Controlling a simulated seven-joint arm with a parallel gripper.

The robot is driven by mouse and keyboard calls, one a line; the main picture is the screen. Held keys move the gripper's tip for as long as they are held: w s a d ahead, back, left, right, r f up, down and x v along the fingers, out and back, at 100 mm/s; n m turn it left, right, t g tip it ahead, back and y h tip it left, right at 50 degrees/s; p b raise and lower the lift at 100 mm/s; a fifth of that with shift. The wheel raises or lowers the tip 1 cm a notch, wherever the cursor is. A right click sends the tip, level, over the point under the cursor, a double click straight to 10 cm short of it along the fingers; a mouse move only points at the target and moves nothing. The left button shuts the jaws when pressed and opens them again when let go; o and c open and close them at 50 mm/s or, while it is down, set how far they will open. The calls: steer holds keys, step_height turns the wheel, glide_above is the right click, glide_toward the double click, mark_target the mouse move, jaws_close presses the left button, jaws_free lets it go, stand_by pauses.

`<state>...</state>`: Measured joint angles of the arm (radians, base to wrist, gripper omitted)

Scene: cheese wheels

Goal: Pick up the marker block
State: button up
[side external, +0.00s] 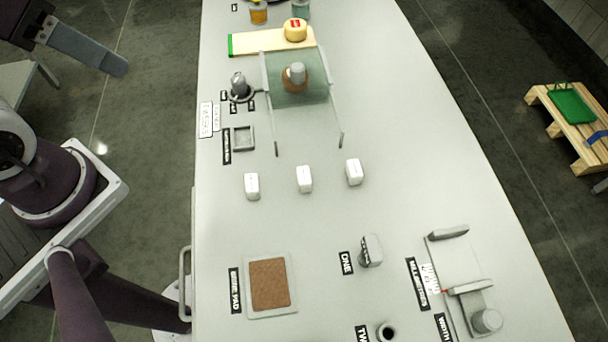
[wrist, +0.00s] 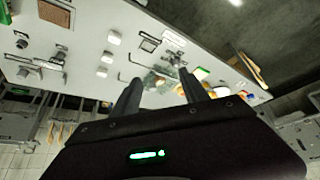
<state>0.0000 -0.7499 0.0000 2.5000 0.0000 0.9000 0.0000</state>
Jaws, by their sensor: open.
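Three small white blocks stand in a row across the middle of the table: a left one (side external: 252,186), a middle one (side external: 304,179) and a right one (side external: 354,172). I cannot tell from their plain faces which is the marker block. In the wrist view they show as small pale shapes (wrist: 107,57) on the table, well away from the fingers. My gripper (wrist: 160,78) is open and empty, its two dark fingers apart. In the side view only a dark part with a grey bar at the upper left may belong to it, off the table.
A brown pad (side external: 270,284) lies nearer the camera, with a labelled grey block (side external: 371,251) to its right. A small square tray (side external: 243,138) and a clear guard (side external: 300,91) on rods stand beyond the blocks. Bare table surrounds the blocks.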

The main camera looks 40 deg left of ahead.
steer(key=shift+c, duration=0.5)
steer(key=m+g, duration=0.5)
steer(key=m, duration=2.1)
glide_above(303, 171)
steer(key=a, duration=0.1)
step_height(303, 171, down, 18)
steer(key=shift+w+a+f, duration=0.15)
steer(key=shift+m+g, duration=0.3)
steer(key=shift+m, duration=0.2)
steer(key=f, duration=0.5)
steer(key=d+f, duration=0.1)
steer(key=f, duration=0.2)
steer(key=shift+d, duration=0.1)
jaws_close()
